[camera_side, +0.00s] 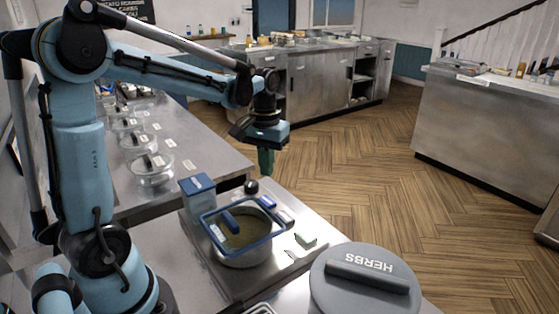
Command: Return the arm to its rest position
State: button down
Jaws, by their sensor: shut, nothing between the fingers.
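My gripper (265,162) hangs from the end of my blue arm, fingers pointing down and shut, with nothing seen between them. It is in the air beyond the pot, near the far edge of the steel counter. The pot (248,257) is round and metal, holds a brownish-green liquid, and has a blue frame (272,237) across its top. My gripper is apart from the pot and from the blue-and-white box (198,194) to its left.
A grey lidded HERBS container (365,285) stands at the front. A small green-topped block (306,240) and a dark round object (251,186) lie near the pot. Glass bowls (153,170) line the left counter. Open wooden floor lies to the right.

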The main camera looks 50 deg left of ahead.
jog(key=s+d+m+t, duration=0.1)
jog(key=s+d+t, duration=0.1)
jog(key=d, duration=0.1)
jog(key=s+d+r+m+t, duration=0.1)
jog(key=s+d+m+t, duration=0.1)
jog(key=d, duration=0.2)
jog(key=s+d+r+m+t, duration=0.1)
jog(key=s+d+m+t, duration=0.1)
jog(key=s+d, duration=0.1)
jog(key=shift+d, duration=0.3)
jog(key=shift+s+d+f+m+t, duration=0.15)
jog(key=shift+s+d+m+t, duration=0.1)
jog(key=shift+d+m+t, duration=0.2)
